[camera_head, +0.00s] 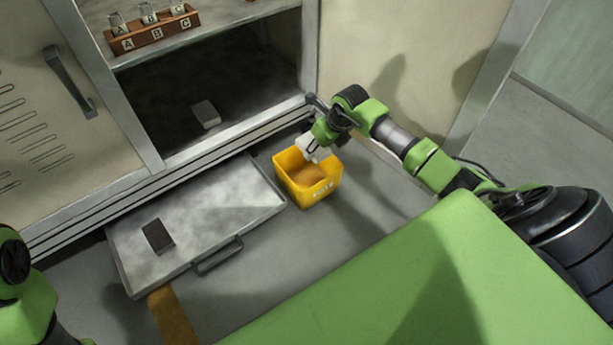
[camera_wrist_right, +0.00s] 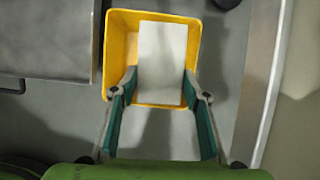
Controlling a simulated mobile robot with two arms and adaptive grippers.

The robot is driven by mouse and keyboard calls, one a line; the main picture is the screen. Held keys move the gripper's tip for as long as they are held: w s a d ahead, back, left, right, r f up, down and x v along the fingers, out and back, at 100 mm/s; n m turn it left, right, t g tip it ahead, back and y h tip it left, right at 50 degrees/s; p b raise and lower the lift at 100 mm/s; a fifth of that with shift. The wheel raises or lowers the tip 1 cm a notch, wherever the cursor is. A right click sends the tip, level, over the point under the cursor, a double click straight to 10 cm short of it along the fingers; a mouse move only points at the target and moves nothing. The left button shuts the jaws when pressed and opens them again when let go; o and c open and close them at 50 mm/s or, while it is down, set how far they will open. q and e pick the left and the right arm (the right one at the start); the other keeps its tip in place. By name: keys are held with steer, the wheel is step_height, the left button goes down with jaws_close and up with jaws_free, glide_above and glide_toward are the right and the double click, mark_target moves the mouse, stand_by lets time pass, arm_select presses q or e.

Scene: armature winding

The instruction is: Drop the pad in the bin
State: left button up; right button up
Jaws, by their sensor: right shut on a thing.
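The yellow bin (camera_head: 309,190) stands on the floor in front of the cabinet in the head view. It also shows in the right wrist view (camera_wrist_right: 121,25). My right gripper (camera_head: 314,148) is above the back part of the bin, shut on a white pad (camera_head: 308,143). In the right wrist view the pad (camera_wrist_right: 162,62) lies between the two fingers, over the bin's opening. Part of my left arm shows at the lower left of the head view, but its gripper is not seen.
A grey tray or panel (camera_head: 205,222) with a handle and a dark block (camera_head: 157,236) on it lies left of the bin. A brown rack (camera_head: 151,34) with tags stands on the shelf above. Floor right of the bin is clear.

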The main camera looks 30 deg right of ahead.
steer(key=o, duration=1.1)
steer(key=shift+o, duration=0.2)
steer(key=shift+r, duration=0.1)
steer(key=shift+s+r, duration=0.1)
steer(key=shift+r, duration=0.25)
steer(key=v, duration=1.1)
steer(key=shift+s, duration=0.1)
